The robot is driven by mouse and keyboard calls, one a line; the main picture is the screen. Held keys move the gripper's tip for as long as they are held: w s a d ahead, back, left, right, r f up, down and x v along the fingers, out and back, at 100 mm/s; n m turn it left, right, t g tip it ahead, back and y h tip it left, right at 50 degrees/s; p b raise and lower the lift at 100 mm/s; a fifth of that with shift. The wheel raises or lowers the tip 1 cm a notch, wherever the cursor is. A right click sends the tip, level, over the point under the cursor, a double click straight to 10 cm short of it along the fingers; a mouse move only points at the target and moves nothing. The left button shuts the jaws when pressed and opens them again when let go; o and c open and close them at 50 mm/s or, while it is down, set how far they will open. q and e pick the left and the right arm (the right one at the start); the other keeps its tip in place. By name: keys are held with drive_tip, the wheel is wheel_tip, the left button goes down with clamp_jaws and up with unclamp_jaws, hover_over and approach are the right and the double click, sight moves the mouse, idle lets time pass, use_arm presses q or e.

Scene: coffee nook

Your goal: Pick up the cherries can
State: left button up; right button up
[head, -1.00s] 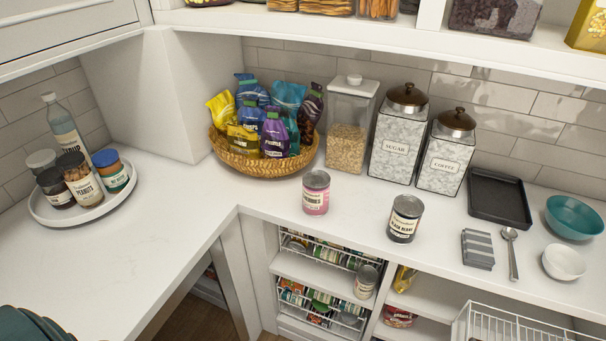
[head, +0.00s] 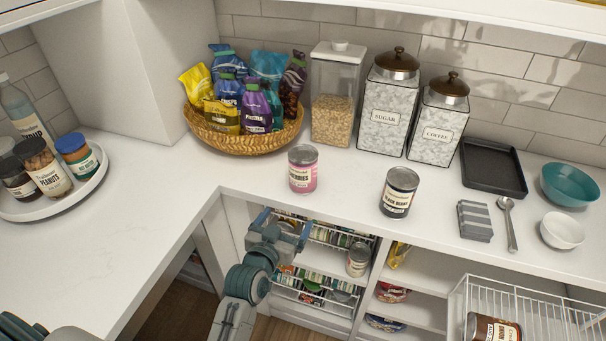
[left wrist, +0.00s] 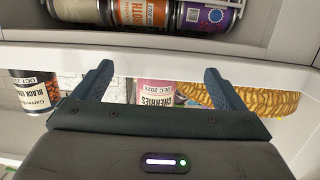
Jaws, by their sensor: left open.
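The cherries can (head: 303,170), pink with a pale label and a grey top, stands upright on the white counter near its front edge. My left gripper (head: 284,222) is open and empty in front of the counter edge, below and nearer than the can, not touching it. My right gripper is not in view.
A black beans can (head: 398,193) stands to the right. Behind are a wicker snack basket (head: 240,143), an oat container (head: 333,110) and canisters (head: 385,120). Below the counter are shelves with wire racks of cans (head: 340,237). The counter around the cherries can is clear.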

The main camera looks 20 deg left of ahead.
use_arm(q)
drive_tip(key=t, duration=0.2)
approach(297, 183)
drive_tip(key=w, duration=0.3)
drive_tip(key=shift+d+f+y, duration=0.25)
drive_tip(key=shift+y, duration=0.05)
drive_tip(key=w, duration=0.1)
drive_tip(key=w+p, duration=0.1)
drive_tip(key=w, duration=0.2)
drive_tip(key=shift+w+r, duration=0.4)
drive_tip(key=shift+w+d+p, duration=0.1)
drive_tip(key=shift+w+p, duration=0.35)
drive_tip(key=shift+w, duration=0.1)
drive_tip(key=w+p, duration=0.1)
drive_tip(key=w, duration=0.1)
drive_tip(key=w+p, duration=0.1)
drive_tip(key=w, duration=0.1)
drive_tip(key=shift+w+d+r, duration=0.1)
drive_tip(key=shift+w+d, duration=0.05)
drive_tip(key=shift+d, duration=0.05)
drive_tip(key=shift+w, duration=0.3)
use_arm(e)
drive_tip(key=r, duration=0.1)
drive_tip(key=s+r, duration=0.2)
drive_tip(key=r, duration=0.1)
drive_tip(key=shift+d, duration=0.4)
use_arm(q)
drive_tip(key=shift+c, duration=0.2)
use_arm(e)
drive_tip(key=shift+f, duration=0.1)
